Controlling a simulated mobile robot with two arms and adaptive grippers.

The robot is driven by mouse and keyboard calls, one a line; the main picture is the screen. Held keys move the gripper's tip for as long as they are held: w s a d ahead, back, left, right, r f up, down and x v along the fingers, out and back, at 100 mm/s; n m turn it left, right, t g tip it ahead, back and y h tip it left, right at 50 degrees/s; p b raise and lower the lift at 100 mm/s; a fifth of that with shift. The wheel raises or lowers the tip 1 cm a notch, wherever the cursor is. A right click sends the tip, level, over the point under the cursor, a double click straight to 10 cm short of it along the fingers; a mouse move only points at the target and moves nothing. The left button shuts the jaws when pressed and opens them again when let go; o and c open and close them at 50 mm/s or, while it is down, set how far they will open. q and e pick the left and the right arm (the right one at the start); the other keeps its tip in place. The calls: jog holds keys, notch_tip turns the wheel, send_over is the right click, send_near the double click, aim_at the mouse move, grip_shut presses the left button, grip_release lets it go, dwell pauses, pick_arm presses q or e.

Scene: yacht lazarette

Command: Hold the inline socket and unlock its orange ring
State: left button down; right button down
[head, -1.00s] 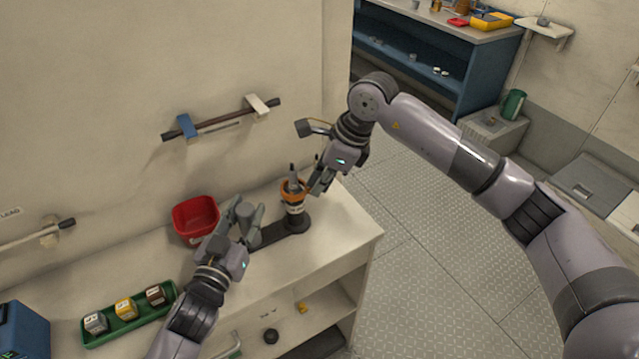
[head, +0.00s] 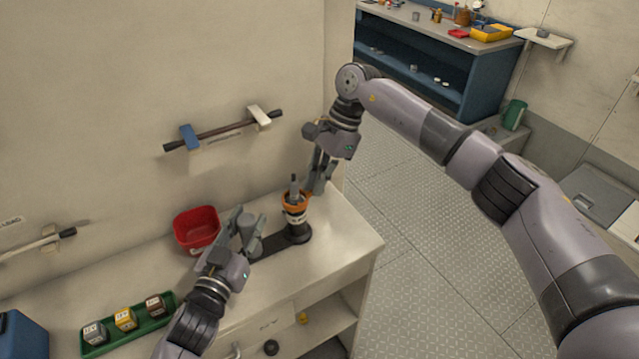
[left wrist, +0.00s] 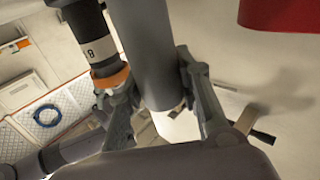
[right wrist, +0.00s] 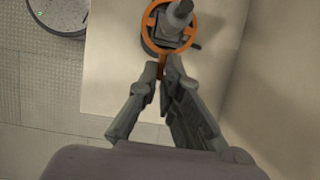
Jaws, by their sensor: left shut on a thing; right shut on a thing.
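The inline socket (head: 296,215) stands upright, black with a white label band, on a round dark base; a grey plug-like part rises from its top. Its orange ring (head: 292,206) circles the upper end and also shows in the right wrist view (right wrist: 192,48). My left gripper (head: 248,222) is shut on a thick grey post (left wrist: 143,55) beside the socket, joined to its base by a dark bar (head: 273,244). My right gripper (right wrist: 170,70) is shut on the ring's small orange tab at the socket's right side; the fingertips partly hide the tab.
A red bin (head: 197,232) stands left of the post, against the wall. A green tray (head: 130,325) with small labelled blocks lies at the front left. A wall rail (head: 222,130) with blue and white clips is above. The counter's right part is clear.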

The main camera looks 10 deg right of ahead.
jog(key=shift+w, duration=0.15)
dwell(0.4)
jog(key=c, duration=1.8)
grip_release()
jog(key=shift+o, duration=0.2)
jog(key=v, duration=1.2)
jog(key=shift+w, duration=0.1)
pick_arm(q)
jog(key=c, duration=1.1)
grip_release()
jog(key=shift+s, duration=0.1)
